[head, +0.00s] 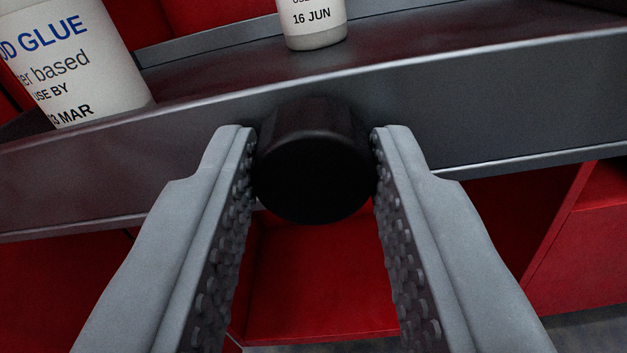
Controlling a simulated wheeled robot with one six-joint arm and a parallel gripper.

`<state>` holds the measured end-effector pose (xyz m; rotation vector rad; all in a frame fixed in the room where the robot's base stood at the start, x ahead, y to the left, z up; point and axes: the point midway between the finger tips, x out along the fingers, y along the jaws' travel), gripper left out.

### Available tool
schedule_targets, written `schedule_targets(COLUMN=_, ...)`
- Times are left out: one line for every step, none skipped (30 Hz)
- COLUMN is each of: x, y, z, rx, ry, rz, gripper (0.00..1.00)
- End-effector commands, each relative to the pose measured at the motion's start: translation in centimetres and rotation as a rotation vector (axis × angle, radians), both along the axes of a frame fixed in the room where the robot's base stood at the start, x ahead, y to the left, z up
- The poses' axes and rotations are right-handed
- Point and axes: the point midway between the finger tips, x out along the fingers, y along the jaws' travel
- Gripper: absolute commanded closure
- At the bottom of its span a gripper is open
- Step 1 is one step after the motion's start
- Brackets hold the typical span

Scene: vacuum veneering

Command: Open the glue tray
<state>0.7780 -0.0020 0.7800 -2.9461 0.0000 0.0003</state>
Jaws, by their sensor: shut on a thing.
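The glue tray (490,102) is a dark grey metal tray that crosses the head view, tilted in the picture. A black round knob (313,172) sticks out from the middle of its front. My gripper (313,140) has its two grey ridged fingers on either side of the knob and is shut on it. The fingertips lie close to the tray's front. A large white container labelled wood glue, partly cut off (75,60), stands in the tray at the left. A smaller white bottle (315,20) marked 16 JUN stands in it at the top middle.
Red cabinet surfaces (320,290) show below the tray, with an open recess under the knob. More red panels show behind the tray at the top left. A grey floor strip (590,330) shows at the bottom right.

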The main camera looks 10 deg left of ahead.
Motion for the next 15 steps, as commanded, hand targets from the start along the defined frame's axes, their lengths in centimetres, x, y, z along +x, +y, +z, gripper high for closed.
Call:
schedule_targets(x=0.00, y=-0.02, z=-0.01, rx=0.000, ry=0.000, rz=0.000, gripper=1.00)
schedule_targets(x=0.00, y=-0.02, z=-0.02, rx=0.000, ry=0.000, rz=0.000, gripper=1.00)
schedule_targets(x=0.00, y=-0.02, z=-0.02, rx=0.000, ry=0.000, rz=0.000, gripper=1.00)
schedule_targets(x=0.00, y=-0.02, z=-0.02, rx=0.000, ry=0.000, rz=0.000, gripper=1.00)
schedule_targets(x=0.01, y=-0.02, z=-0.01, rx=0.000, ry=0.000, rz=0.000, gripper=1.00)
schedule_targets(x=0.01, y=-0.02, z=-0.01, rx=0.000, ry=0.000, rz=0.000, gripper=0.64)
schedule_targets(x=0.01, y=-0.01, z=-0.01, rx=0.000, ry=0.000, rz=0.000, gripper=0.58)
schedule_targets(x=0.02, y=-0.01, z=-0.01, rx=0.000, ry=0.000, rz=0.000, gripper=0.52)
schedule_targets(x=0.02, y=-0.01, z=-0.01, rx=0.000, ry=0.000, rz=0.000, gripper=0.48)
schedule_targets(x=0.02, y=-0.01, z=-0.01, rx=0.000, ry=0.000, rz=0.000, gripper=0.48)
schedule_targets(x=0.02, y=-0.01, z=-0.01, rx=0.000, ry=0.000, rz=0.000, gripper=0.48)
schedule_targets(x=0.02, y=-0.01, z=0.00, rx=0.000, ry=0.000, rz=0.000, gripper=0.48)
schedule_targets(x=0.02, y=-0.01, z=0.00, rx=0.000, ry=0.000, rz=0.000, gripper=0.48)
schedule_targets(x=0.02, y=-0.01, z=0.00, rx=0.000, ry=0.000, rz=0.000, gripper=0.48)
schedule_targets(x=0.02, y=0.00, z=0.00, rx=0.000, ry=0.000, rz=0.000, gripper=0.48)
